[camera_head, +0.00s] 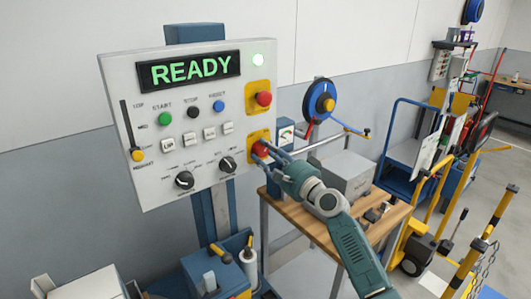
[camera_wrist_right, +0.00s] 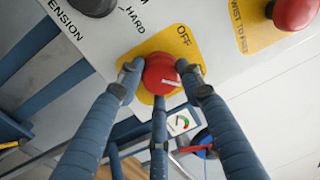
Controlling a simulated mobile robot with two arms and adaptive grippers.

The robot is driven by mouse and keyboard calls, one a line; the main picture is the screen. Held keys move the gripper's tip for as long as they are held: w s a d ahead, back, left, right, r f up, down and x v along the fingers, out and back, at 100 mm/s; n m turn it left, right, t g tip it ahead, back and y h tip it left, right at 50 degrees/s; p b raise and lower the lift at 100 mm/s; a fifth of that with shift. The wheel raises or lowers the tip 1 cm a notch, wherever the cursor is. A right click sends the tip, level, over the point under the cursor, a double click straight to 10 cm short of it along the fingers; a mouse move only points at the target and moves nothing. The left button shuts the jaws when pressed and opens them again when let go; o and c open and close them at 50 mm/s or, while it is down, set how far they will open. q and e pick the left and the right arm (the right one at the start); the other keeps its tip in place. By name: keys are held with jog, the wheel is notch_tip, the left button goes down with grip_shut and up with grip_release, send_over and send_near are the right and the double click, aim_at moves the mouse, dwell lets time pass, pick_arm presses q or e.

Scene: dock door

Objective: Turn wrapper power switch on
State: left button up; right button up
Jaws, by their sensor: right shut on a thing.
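The wrapper power switch is a red rotary knob (camera_head: 260,148) on a yellow plate at the lower right of the white control panel (camera_head: 150,185). In the right wrist view the knob (camera_wrist_right: 160,72) has a white pointer line aimed to the right, away from the OFF label above it. The ON label is not visible. My right gripper (camera_head: 268,150) reaches it from the lower right. In the wrist view its three blue fingers (camera_wrist_right: 162,88) are shut around the knob. The panel display (camera_head: 190,71) reads READY in green. My left gripper is not in view.
A red emergency-stop button (camera_head: 263,99) sits just above the switch, and a lit lamp (camera_head: 258,60) tops the panel. Black dials (camera_head: 227,164) lie left of the switch. A wooden workbench (camera_head: 392,217) with a grey box (camera_head: 348,177) stands below my right arm.

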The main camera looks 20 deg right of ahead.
jog(key=shift+d+r, duration=0.2)
jog(key=shift+r, duration=0.1)
jog(key=o, duration=1.2)
jog(key=shift+w, duration=0.1)
jog(key=shift+d+f, duration=0.1)
jog(key=shift+f, duration=0.1)
jog(key=shift+s+f, duration=0.15)
jog(key=shift+s, duration=0.35)
jog(key=v, duration=1.1)
jog(key=shift+d, duration=0.15)
